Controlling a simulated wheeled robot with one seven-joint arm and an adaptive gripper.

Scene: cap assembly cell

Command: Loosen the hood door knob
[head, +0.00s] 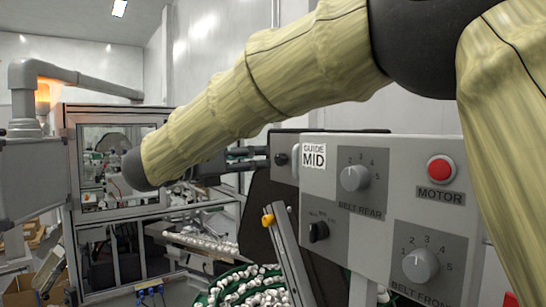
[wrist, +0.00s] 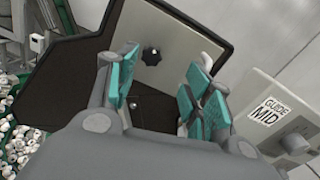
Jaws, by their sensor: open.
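In the wrist view a black star-shaped knob (wrist: 152,55) sits on a light grey plate (wrist: 180,30) over a dark panel; I take it to be the hood door knob. My gripper (wrist: 168,58) is open, with teal pads on both sides. The knob appears between the fingertips, nearer the left finger, with no visible contact. The gap in depth is hard to judge.
A control box marked GUIDE MID (head: 314,155) stands at the right, with dials and a red motor button (head: 441,168). Its label also shows in the wrist view (wrist: 265,112). A green bin of white caps (head: 250,288) lies below. A framed, windowed machine (head: 105,215) stands at the left.

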